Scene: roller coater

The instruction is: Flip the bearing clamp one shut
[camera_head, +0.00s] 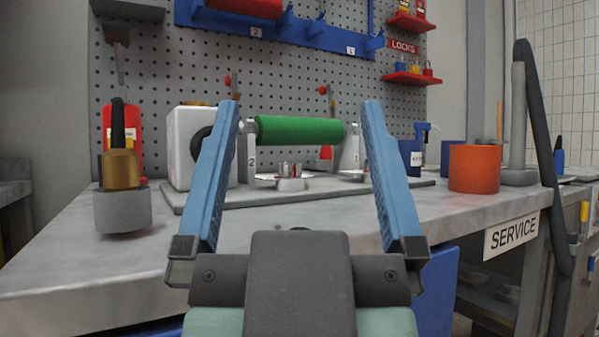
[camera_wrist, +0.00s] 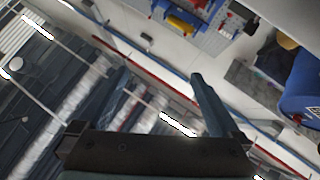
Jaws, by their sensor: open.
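The roller coater stands on the bench in the head view, with a green roller (camera_head: 298,130) lying level between two end supports. The left support (camera_head: 251,160) carries a label reading 2. The right support (camera_head: 349,150) has a label I cannot read. A lever with a red knob rises by each support: the left lever (camera_head: 236,86) and the right lever (camera_head: 329,97) both stand upright. Which lever is bearing clamp one I cannot read. My gripper (camera_head: 300,105) is open and empty in front of the machine, its blue fingers either side of the roller in the picture. The fingers also show in the wrist view (camera_wrist: 160,76).
A white tank (camera_head: 188,140) stands left of the roller, and a grey pot with a brass part (camera_head: 122,190) at the bench's left. An orange cup (camera_head: 474,169) and blue spray bottle (camera_head: 413,155) stand right. The bench front (camera_head: 100,250) is clear. A pegboard (camera_head: 150,70) stands behind.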

